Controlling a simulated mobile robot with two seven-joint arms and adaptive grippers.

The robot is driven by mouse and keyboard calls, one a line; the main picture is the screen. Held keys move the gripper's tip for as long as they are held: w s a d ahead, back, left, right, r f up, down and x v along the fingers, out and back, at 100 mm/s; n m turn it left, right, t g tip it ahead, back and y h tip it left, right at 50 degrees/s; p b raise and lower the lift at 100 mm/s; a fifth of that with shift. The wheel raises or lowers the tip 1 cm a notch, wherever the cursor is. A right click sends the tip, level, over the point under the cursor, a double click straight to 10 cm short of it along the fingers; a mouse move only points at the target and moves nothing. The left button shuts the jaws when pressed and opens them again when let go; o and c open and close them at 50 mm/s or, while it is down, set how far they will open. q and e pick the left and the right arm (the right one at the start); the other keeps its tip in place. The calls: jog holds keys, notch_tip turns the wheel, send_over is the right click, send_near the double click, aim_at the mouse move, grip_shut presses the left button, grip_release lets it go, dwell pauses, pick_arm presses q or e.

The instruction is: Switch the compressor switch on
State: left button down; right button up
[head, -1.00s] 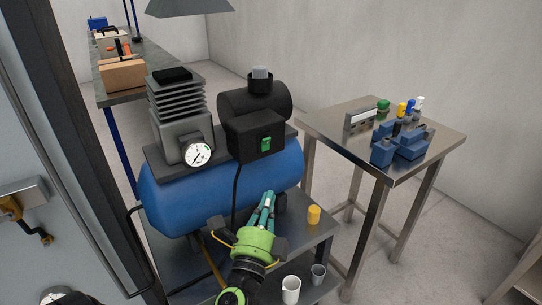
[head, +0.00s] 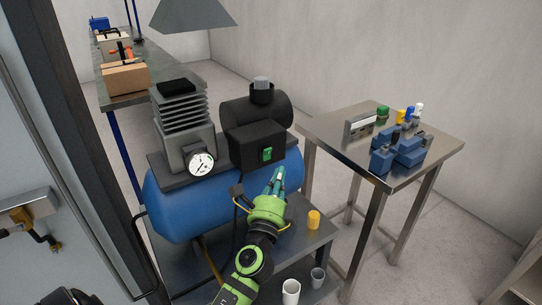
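The compressor (head: 195,212) is a blue tank with a grey finned pump, a round gauge and a black motor on top. Its switch is the small green rocker (head: 267,154) on the front of the black box (head: 250,140) below the motor. My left gripper (head: 278,174) is just below the switch, fingers pointing up toward it, with a small gap seeming to remain. Its teal fingers look close together, but I cannot tell whether they are fully shut. Nothing shows held in them. My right gripper is not in view.
A yellow cup (head: 314,219) stands on the compressor's bench, with a white cup (head: 291,291) and a grey cup (head: 317,276) lower down. A steel table (head: 344,148) with blue blocks stands to the right. A grey door (head: 40,160) is at left.

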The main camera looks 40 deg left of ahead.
aim_at(272, 150)
pick_arm(q)
jog(key=a, duration=0.1)
jog(key=w+a+r+p, duration=0.1)
jog(key=w+a, duration=0.1)
jog(key=shift+a+r, duration=0.35)
jog(key=shift+p, duration=0.3)
jog(key=r+p, duration=0.1)
jog(key=p, duration=0.1)
jog(key=n+g+p, duration=0.1)
jog(key=p, duration=0.2)
jog(key=shift+w+a+r, duration=0.1)
jog(key=shift+a+r, duration=0.25)
jog(key=shift+f+b, duration=0.5)
jog(key=shift+f, duration=0.05)
